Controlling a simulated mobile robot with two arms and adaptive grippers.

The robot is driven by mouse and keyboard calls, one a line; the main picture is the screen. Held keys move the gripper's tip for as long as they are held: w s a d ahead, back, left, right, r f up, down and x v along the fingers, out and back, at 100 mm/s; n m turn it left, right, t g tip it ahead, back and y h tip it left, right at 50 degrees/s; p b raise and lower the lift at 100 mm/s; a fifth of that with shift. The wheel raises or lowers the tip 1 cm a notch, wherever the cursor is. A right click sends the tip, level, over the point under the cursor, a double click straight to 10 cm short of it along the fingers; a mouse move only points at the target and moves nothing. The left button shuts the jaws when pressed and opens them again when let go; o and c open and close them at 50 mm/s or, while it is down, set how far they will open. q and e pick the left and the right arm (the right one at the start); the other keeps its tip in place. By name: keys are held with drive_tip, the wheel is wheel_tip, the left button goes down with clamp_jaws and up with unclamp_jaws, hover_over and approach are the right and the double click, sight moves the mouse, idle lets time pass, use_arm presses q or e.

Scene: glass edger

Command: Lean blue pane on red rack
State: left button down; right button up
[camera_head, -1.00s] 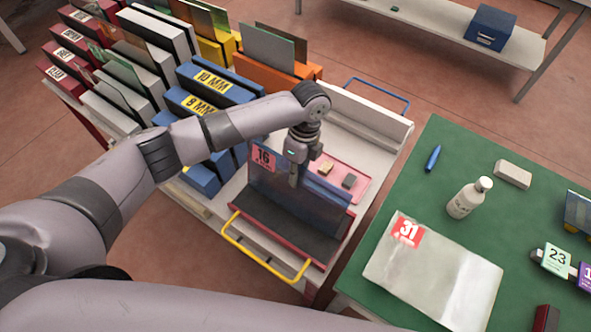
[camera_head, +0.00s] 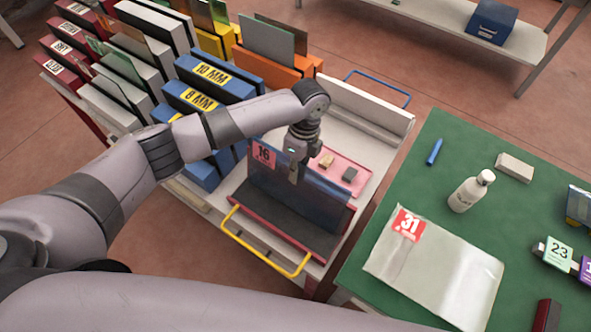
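The blue pane (camera_head: 318,198), a dark see-through sheet with a red "16" label at its upper left, stands tilted in the red rack (camera_head: 262,228). The rack has a red edge and a dark base, and sits on the white cart. My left gripper (camera_head: 293,177) is at the pane's top edge, with a finger in front of the glass. The far side of the fingers is hidden, so I cannot tell whether they grip the pane. My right gripper is not in view.
A pink tray (camera_head: 361,181) with two small blocks lies behind the pane. Blue racks (camera_head: 190,92) and an orange rack (camera_head: 262,72) hold other panes. The green table (camera_head: 405,185) at right bears a bottle (camera_head: 468,192) and a bagged sheet marked 31 (camera_head: 430,270).

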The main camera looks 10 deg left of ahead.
use_arm(q)
drive_tip(key=shift+f, duration=0.35)
drive_tip(key=c, duration=1.7)
unclamp_jaws()
drive_tip(key=shift+s, duration=0.1)
drive_tip(key=shift+r, duration=0.1)
drive_tip(key=v, duration=1.2)
